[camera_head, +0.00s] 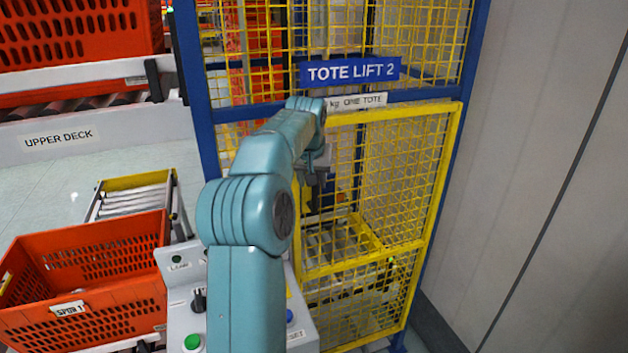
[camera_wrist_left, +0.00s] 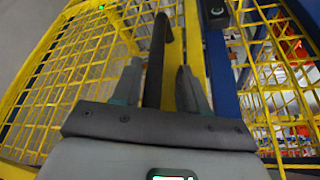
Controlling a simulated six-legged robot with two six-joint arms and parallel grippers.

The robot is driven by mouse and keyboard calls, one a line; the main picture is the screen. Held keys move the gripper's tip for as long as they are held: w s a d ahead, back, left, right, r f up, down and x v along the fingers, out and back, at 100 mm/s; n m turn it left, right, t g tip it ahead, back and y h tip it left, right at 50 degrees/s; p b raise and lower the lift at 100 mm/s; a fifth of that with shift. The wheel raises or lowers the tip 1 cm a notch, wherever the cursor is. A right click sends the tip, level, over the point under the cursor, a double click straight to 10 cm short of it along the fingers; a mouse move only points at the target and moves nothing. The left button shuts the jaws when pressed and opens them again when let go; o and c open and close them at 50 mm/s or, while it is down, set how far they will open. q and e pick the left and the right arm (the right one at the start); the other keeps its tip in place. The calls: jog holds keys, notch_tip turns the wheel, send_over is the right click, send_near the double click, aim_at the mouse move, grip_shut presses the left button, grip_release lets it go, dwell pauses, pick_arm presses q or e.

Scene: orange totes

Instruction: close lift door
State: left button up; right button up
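The lift door (camera_head: 432,190) is a yellow mesh panel in the blue frame under the TOTE LIFT 2 sign. In the head view its left edge looks apart from the left blue post (camera_head: 199,100); my arm hides part of that gap. My left gripper (camera_head: 318,172) is at the door's left edge, partly hidden by its wrist. In the left wrist view, the fingers (camera_wrist_left: 160,85) are spread, with a dark upright handle (camera_wrist_left: 156,55) between them. I see no clear grip on it. The door's yellow edge and a blue post (camera_wrist_left: 222,85) stand just beyond. My right gripper is not in view.
A control panel (camera_head: 180,318) with buttons stands below my arm. An orange tote (camera_head: 120,295) is at lower left, with a roller conveyor (camera_head: 130,195) behind it. A grey wall (camera_head: 540,180) bounds the right side. A small black box (camera_wrist_left: 216,12) sits on the blue post.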

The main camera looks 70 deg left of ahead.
pick_arm(q)
jog(key=shift+a+f, duration=0.1)
jog(key=shift+f, duration=0.05)
jog(key=shift+d, duration=0.3)
jog(key=shift+d+r, duration=0.15)
jog(key=shift+r, duration=0.3)
jog(key=p+v, duration=0.1)
jog(key=v, duration=1.4)
jog(key=shift+r+p, duration=0.2)
jog(key=shift+p, duration=0.2)
jog(key=shift+s+a, duration=0.2)
jog(key=shift+a, duration=0.05)
jog(key=shift+d, duration=0.1)
